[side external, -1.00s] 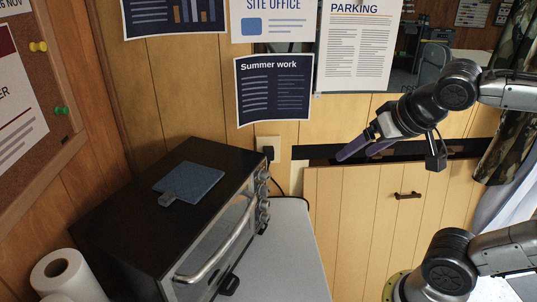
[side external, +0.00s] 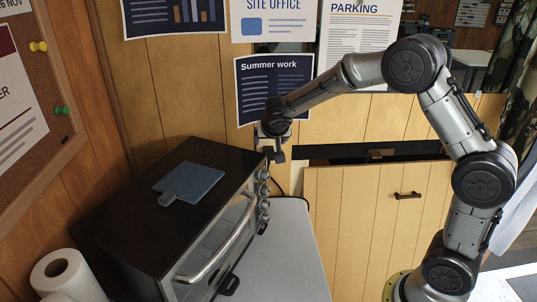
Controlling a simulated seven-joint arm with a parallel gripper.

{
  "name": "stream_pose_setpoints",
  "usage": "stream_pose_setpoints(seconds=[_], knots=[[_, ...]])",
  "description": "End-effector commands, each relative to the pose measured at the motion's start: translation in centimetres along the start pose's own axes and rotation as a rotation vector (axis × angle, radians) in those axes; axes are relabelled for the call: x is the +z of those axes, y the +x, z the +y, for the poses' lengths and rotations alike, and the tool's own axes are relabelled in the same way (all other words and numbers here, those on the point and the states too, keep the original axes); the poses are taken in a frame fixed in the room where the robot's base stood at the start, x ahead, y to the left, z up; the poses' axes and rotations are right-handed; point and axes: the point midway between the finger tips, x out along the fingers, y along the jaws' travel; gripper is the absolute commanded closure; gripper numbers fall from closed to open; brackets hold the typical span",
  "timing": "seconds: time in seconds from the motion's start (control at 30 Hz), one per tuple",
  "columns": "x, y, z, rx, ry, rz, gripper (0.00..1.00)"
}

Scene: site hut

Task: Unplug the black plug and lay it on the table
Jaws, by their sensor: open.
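My gripper (side external: 274,154) is at the wall outlet, just behind the right back corner of the toaster oven. It is open, with a finger showing at the right of the outlet. The black plug and most of the outlet are hidden behind my gripper. I cannot tell whether the fingers are around the plug or touching it. The grey table (side external: 288,248) shows a bare top to the right of the oven.
The black toaster oven (side external: 105,215) stands left of the bare table, with a blue pot holder (side external: 188,183) on top. A paper roll (side external: 62,272) is at the lower left. The "Summer work" sheet (side external: 300,78) hangs above the outlet, behind my arm.

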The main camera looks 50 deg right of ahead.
Motion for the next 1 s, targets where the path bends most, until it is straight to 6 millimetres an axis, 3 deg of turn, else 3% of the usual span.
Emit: stream_pose_setpoints(seconds=[0.17, 0.57, 1.0], knots=[[1.0, 0.9, 0.2, 0.015, -0.011, -0.020, 0.18], [1.0, 1.1, 0.2, 0.016, -0.011, -0.021, 0.18], [1.1, 6.1, 0.4, 0.017, -0.011, -0.022, 0.18]])
